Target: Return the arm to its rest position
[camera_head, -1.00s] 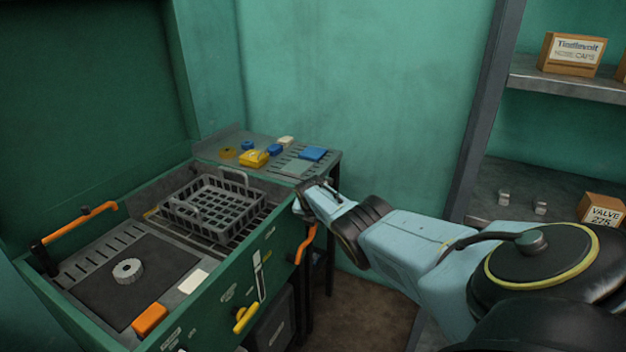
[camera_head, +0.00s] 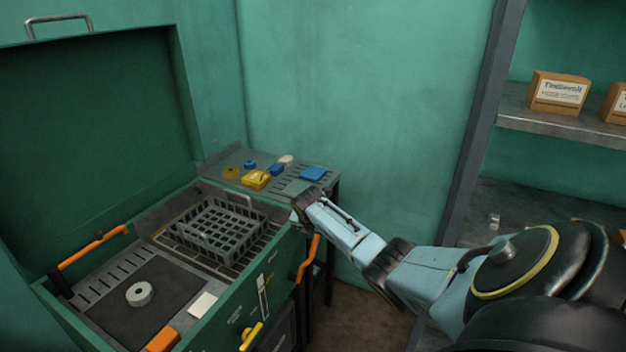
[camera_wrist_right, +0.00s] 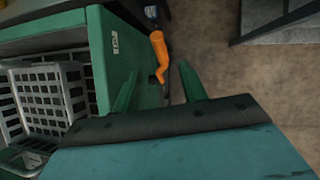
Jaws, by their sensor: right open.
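My right arm comes in from the right in the head view. Its gripper (camera_head: 300,212) is near the right rim of the open green machine (camera_head: 232,318), beside the side table. In the right wrist view the two fingers of that gripper (camera_wrist_right: 158,90) stand apart with nothing held between them. Beyond them are an orange handle (camera_wrist_right: 158,55) and brown floor. The fingertips are hard to make out in the head view. My left gripper is in neither view.
A grey wire basket (camera_head: 218,232) and a round metal part (camera_head: 139,294) sit inside the machine. The side table (camera_head: 290,186) bears yellow and blue items. A shelf with boxes (camera_head: 557,92) stands right. Open floor (camera_head: 350,325) lies between.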

